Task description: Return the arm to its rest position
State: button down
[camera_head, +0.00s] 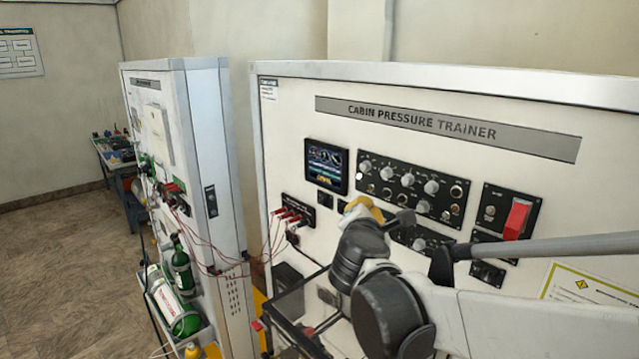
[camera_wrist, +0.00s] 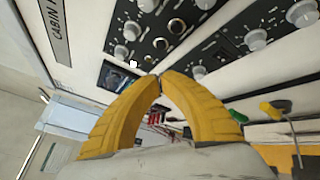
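My arm (camera_head: 365,265) reaches in from the lower right of the head view, in front of the cabin pressure trainer panel (camera_head: 290,150). My gripper (camera_head: 375,212) is near the panel face, below the small screen (camera_head: 327,165) and the upper knob row. In the wrist view my gripper (camera_wrist: 160,76) shows two yellow fingers that curve together and meet at the tips. Nothing shows held between them. The panel's knobs (camera_wrist: 130,30) lie beyond the fingertips. I cannot tell how far the fingertips are from the panel.
A red switch (camera_head: 517,219) is on the panel's right side. Red leads (camera_head: 290,217) run from the panel to a second white cabinet (camera_head: 207,130). A dark rail (camera_head: 300,290) lies below my gripper. Floor (camera_head: 60,270) is open at left.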

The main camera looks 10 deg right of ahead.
jog(key=s+d+f+m+g, duration=0.3)
jog(key=s+d+f+m, duration=0.15)
jog(key=s+m, duration=0.4)
jog(key=s+a+f+m+g+y, duration=0.25)
jog(key=s+f+m, duration=0.4)
jog(key=s, duration=0.35)
jog(key=s+a+f+m+g+y, duration=0.25)
jog(key=s+f+m, duration=0.25)
jog(key=s+m, duration=0.4)
notch_tip(320, 180, down, 31)
jog(key=d+n+b, duration=0.1)
jog(key=b, duration=3.1)
jog(key=shift+s+f, duration=0.15)
